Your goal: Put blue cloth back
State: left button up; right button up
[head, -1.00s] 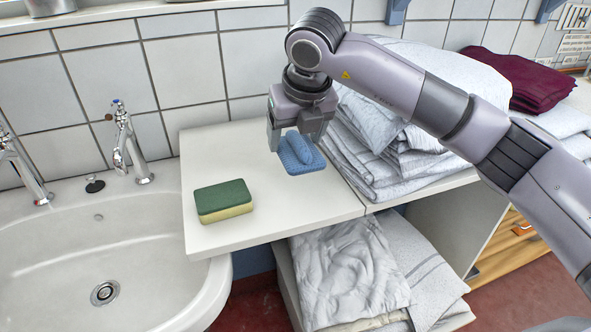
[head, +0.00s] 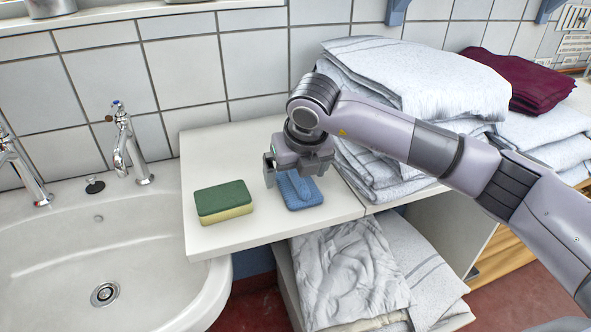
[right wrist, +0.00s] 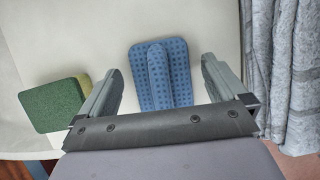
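The blue cloth (head: 305,194), dotted and with a raised fold along its middle, appears to lie on the white shelf top (head: 240,150), right of the sponge. My right gripper (head: 297,172) is just above and behind it, pointing down. In the right wrist view the cloth (right wrist: 160,78) lies between the fingers of my right gripper (right wrist: 161,68), with a gap on each side of the fold. The fingers are wide apart and hold nothing. My left gripper is not in view.
A green and yellow sponge (head: 223,200) lies left of the cloth. Piled white linen (head: 400,75) stands close on the right, with a dark red cloth (head: 520,80) beyond. A sink (head: 60,250) is at the left. Crumpled linen (head: 350,270) lies on the lower shelf.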

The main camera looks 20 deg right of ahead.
aim_at(304, 187)
jog(key=v, duration=1.2)
jog(key=shift+b, duration=0.35)
jog(key=shift+s, duration=0.1)
